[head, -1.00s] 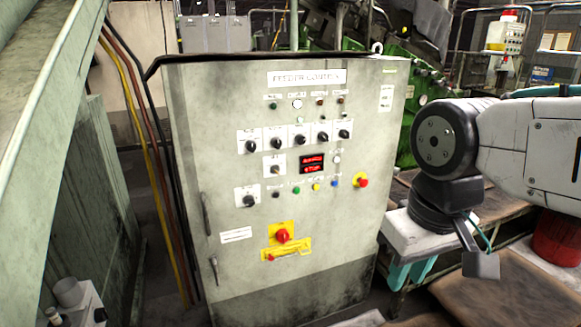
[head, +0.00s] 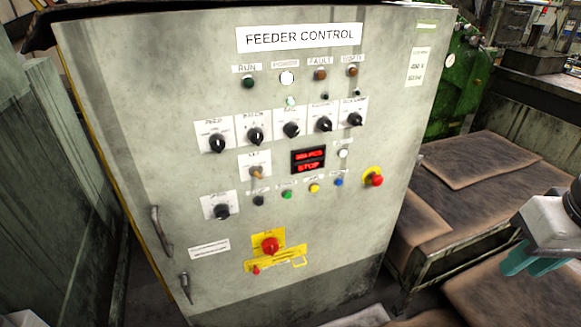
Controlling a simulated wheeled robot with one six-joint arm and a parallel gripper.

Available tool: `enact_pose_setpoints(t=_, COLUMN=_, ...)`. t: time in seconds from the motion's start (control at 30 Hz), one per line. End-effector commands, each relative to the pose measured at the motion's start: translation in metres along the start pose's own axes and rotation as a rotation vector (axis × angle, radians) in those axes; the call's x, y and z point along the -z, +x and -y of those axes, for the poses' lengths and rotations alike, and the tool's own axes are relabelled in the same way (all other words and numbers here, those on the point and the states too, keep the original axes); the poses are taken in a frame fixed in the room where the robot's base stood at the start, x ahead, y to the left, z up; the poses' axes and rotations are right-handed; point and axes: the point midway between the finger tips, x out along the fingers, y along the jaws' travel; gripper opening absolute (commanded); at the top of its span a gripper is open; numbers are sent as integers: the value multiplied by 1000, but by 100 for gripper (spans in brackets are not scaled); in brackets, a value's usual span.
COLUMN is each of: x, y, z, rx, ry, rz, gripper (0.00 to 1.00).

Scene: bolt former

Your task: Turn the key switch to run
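The grey feeder control cabinet (head: 215,100) fills the middle of the head view. What looks like the key switch (head: 257,173), with a small brass-coloured key, sits on a white plate left of the red-lit display (head: 308,161). The lower display line reads STOP. The key's lettering is too small to read, so I cannot tell its position. My gripper (head: 533,262), with teal fingers, hangs at the right edge, well apart from the cabinet and touching nothing I can see. Its finger gap is not clear.
Black rotary knobs (head: 291,129) line the panel above the key. Push buttons (head: 287,194) and a red emergency stop (head: 375,180) sit below and right. A red rotary handle (head: 270,245) is lower down. A low bench with brown mats (head: 480,160) stands right of the cabinet.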

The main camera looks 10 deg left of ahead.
Motion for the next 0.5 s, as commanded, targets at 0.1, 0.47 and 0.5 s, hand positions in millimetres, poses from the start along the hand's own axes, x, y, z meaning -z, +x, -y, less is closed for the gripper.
enact_pose_setpoints(t=0.1, x=54, y=25, z=30, rx=45, ry=-150, rz=-125, gripper=25)
enact_pose_setpoints(t=0.47, x=197, y=103, z=197, rx=109, ry=-608, rz=-699, gripper=25)
enact_pose_setpoints(t=0.5, x=204, y=110, z=217, rx=101, ry=-649, rz=-766, gripper=25)
